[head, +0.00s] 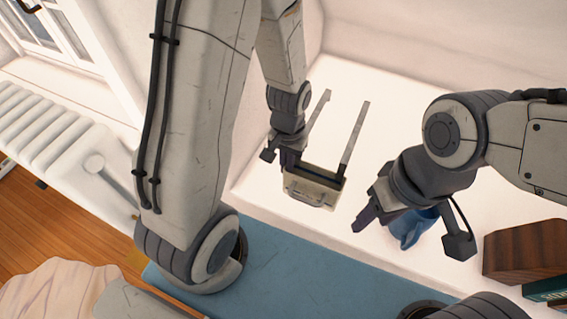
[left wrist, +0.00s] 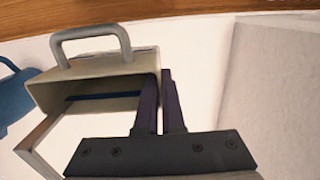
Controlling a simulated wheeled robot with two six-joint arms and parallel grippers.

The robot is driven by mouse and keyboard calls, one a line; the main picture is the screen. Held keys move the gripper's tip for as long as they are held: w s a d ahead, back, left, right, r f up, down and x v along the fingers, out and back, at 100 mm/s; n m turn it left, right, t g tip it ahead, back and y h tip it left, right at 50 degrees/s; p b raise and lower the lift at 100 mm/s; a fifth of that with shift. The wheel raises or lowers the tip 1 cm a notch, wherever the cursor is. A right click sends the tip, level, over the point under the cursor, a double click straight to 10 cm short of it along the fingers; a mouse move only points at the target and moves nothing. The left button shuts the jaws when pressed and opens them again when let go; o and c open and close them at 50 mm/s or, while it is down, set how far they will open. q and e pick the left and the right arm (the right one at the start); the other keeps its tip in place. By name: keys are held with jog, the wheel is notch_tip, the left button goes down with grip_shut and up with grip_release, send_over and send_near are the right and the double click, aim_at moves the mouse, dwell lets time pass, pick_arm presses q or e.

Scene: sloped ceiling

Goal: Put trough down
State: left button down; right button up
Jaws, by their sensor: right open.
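The trough (head: 312,190) is a beige open box with a grey handle on its front and two long bars rising behind it. It shows at the left of the left wrist view (left wrist: 105,92). My left gripper (head: 279,157) is at the trough's left end. In the left wrist view its dark purple fingers (left wrist: 160,105) are close together, with the trough's end wall pinched between them. The trough is over the white surface; I cannot tell whether it touches it. My right gripper (head: 412,226) is open, its fingers spread on either side of a blue mug (head: 408,236).
The white surface (head: 375,125) around the trough is mostly clear, with walls behind and at left. A brown wooden block (head: 522,250) and books stand at right. A blue mat (head: 270,275) lies in front. A white radiator (head: 60,130) is at far left.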

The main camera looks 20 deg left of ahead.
pick_arm(q)
jog(key=w+a+f+b, duration=0.2)
jog(key=w+f, duration=0.2)
jog(key=f, duration=0.2)
jog(key=shift+a+f, duration=0.3)
jog(key=shift+f, duration=0.1)
jog(key=shift+f+b, duration=0.15)
jog(key=shift+b, duration=0.15)
jog(key=c, duration=1)
grip_release()
jog(key=shift+c, duration=0.2)
